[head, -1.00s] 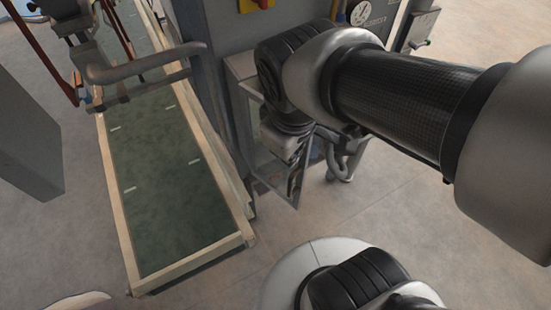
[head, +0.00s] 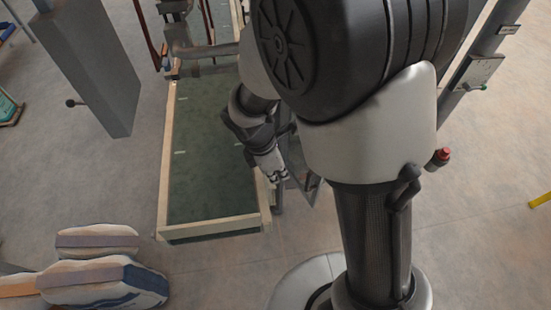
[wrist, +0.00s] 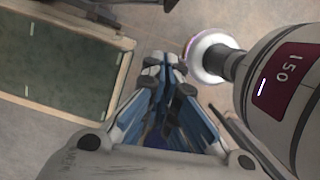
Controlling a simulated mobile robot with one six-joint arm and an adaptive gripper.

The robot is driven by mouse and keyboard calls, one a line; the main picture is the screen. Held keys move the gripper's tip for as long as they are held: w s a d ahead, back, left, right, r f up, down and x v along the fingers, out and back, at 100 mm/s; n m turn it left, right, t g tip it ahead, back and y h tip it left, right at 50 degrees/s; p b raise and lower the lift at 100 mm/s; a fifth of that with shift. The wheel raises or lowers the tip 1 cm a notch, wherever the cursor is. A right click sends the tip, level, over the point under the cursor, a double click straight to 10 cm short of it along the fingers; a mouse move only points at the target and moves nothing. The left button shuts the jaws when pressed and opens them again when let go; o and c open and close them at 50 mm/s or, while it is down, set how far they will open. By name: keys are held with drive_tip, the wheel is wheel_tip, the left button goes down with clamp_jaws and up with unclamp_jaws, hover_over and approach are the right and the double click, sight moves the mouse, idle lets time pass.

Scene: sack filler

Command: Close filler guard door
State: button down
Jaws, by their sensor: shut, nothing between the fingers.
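The filler guard door (head: 308,190) shows in the head view only as a lower corner of a framed clear panel, right of the belt. My arm hides the rest of it and the filler behind. My gripper (head: 278,178) is shut and empty, left of that corner, by the belt's right edge. I cannot tell whether it touches the door. In the wrist view my gripper's fingertips (wrist: 164,60) are together with nothing between them. I cannot make out the door for sure there.
The green belt (head: 205,150) with its pale wooden rim runs along the left of my gripper. Filled sacks (head: 100,270) lie at the lower left. A grey post (head: 90,70) stands left of the belt. A red button (head: 440,157) shows at right. Floor at lower right is open.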

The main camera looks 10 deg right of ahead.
drive_tip(key=d+f+b, duration=0.1)
drive_tip(key=d+f, duration=0.4)
drive_tip(key=shift+w, duration=0.3)
drive_tip(key=shift+d, duration=0.1)
